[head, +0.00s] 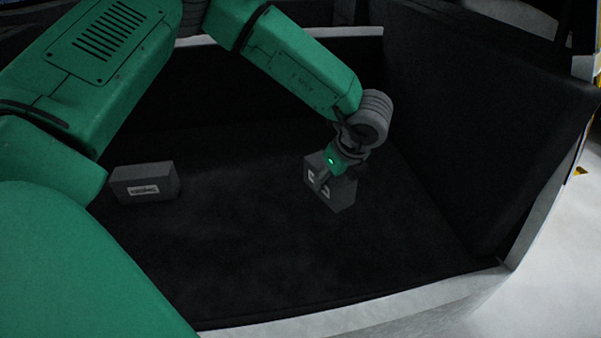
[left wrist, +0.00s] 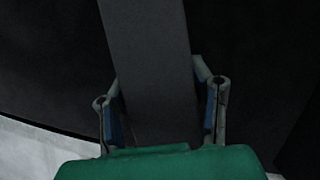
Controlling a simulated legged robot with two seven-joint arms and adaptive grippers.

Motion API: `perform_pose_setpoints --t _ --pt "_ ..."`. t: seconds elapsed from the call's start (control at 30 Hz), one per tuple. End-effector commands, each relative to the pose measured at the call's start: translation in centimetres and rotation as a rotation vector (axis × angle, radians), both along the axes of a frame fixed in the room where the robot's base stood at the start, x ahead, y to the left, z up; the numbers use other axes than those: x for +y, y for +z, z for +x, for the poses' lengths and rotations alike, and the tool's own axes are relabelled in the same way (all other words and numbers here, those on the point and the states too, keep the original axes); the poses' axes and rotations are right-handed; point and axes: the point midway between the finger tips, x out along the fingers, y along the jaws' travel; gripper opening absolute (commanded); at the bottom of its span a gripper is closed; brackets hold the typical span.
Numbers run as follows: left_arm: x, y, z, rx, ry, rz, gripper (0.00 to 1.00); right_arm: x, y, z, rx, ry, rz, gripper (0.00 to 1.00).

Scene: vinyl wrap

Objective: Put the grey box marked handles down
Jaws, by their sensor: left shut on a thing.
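My left gripper (head: 338,168) reaches down into the black-lined bin and is shut on a grey box (head: 340,195). White marks on this box are partly covered by the gripper, and I cannot read them. In the left wrist view the grey box (left wrist: 148,60) stands between the two fingers of the left gripper (left wrist: 162,98). I cannot tell whether the box touches the bin floor. A second grey box (head: 145,184) lies at the left with a white label too small to read. My right gripper is not in view.
The bin (head: 400,312) has a dark floor and a pale front rim. Its dark right wall (head: 480,130) rises beside the held box. The floor between the two boxes and in front of them is clear.

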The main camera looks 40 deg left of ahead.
Motion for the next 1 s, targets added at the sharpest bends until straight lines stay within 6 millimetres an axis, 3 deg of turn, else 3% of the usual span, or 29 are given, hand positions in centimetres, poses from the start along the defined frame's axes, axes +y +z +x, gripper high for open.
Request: perform_pose_setpoints --t 0.2,0.43,0.6,0.87,0.9,0.93,1.0 --pt "0.0 -4.4 -0.1 0.004 -0.003 0.0 0.04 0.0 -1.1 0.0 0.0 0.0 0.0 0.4" --pt "0.0 -6.1 -0.1 0.003 -0.004 0.001 0.04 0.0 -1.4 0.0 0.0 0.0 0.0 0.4" --pt "0.0 -8.6 -0.1 0.003 -0.005 0.0 0.04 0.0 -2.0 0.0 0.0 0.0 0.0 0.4" --pt "0.0 -9.1 -0.1 0.001 -0.005 -0.001 0.0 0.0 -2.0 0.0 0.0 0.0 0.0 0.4" --pt "0.0 -9.2 -0.1 0.002 -0.006 0.0 0.61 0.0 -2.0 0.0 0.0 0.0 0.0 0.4" --pt "0.0 -9.2 -0.1 0.002 -0.006 0.0 0.68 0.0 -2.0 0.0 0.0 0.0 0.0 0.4" --pt "0.0 -9.2 -0.1 0.002 -0.006 0.0 0.68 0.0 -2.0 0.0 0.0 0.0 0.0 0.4"
